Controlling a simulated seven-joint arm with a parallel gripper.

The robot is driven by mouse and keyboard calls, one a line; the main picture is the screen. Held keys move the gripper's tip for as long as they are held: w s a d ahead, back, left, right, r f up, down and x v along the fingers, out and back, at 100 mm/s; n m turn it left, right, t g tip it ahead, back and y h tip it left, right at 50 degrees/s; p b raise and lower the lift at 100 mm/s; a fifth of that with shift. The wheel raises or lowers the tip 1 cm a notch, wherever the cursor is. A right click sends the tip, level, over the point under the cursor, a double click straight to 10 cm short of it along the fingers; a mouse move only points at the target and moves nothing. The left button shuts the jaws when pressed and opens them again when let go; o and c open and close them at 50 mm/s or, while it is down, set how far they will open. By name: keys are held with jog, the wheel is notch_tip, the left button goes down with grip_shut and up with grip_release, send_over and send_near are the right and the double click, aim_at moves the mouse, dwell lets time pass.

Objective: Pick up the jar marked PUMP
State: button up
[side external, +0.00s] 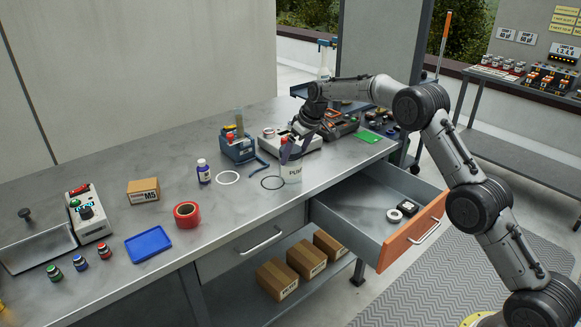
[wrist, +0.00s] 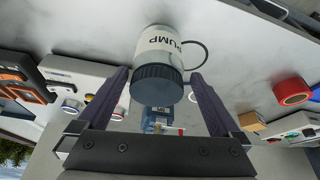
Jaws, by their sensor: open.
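The jar marked PUMP (side external: 293,174) stands upright on the workbench near its front edge, with a pale body. In the wrist view the jar (wrist: 158,42) shows its PUMP lettering and a dark ribbed lid (wrist: 157,84). My gripper (side external: 291,153) is at the top of the jar in the side view, hiding part of it. In the wrist view my gripper (wrist: 160,74) is open, with one dark finger on each side of the lid. Gaps show between the fingers and the lid.
An open drawer (side external: 335,212) with an orange front juts out below the bench. A black ring (side external: 272,183) lies beside the jar. A blue device (side external: 238,150), a small blue bottle (side external: 204,172) and red tape (side external: 187,214) stand to the left. Equipment crowds the bench behind.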

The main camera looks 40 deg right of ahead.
aim_at(291, 163)
jog(key=x, duration=0.5)
jog(key=shift+s+d+f, duration=0.1)
jog(key=shift+f, duration=0.05)
jog(key=c, duration=1.1)
